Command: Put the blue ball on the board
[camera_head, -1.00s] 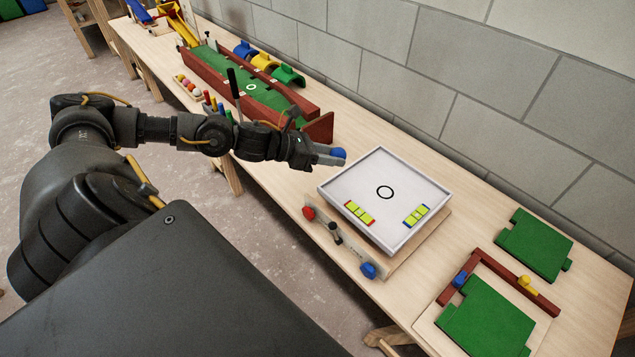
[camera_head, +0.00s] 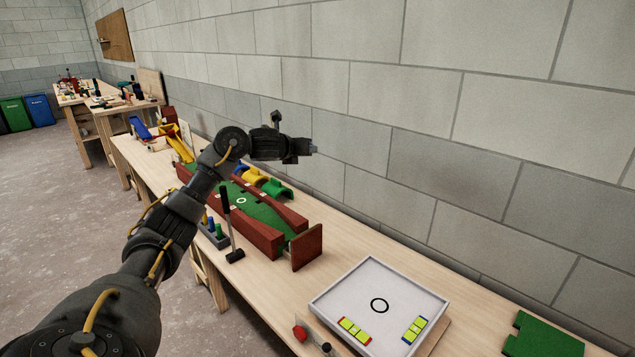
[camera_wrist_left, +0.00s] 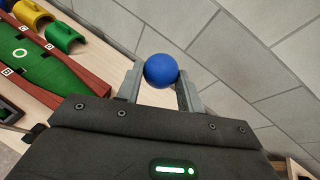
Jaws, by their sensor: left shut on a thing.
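The blue ball (camera_wrist_left: 161,71) is between the two grey fingers of my left gripper (camera_wrist_left: 160,88) in the left wrist view. The gripper is shut on it. In the head view my left gripper (camera_head: 313,149) is raised in front of the block wall, above and left of the board; the ball is hardly visible there. The board (camera_head: 345,297) is a white square tray with a low rim and a black ring in the middle. It lies on the bench. My right gripper is in neither view.
Two lime-yellow levels (camera_head: 355,330) lie along the board's near side. A green lane with red-brown battens (camera_head: 262,236) and coloured arches (camera_head: 276,189) stands to the left. A black hammer (camera_head: 231,225) stands upright near it. A green panel (camera_head: 543,338) lies to the right.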

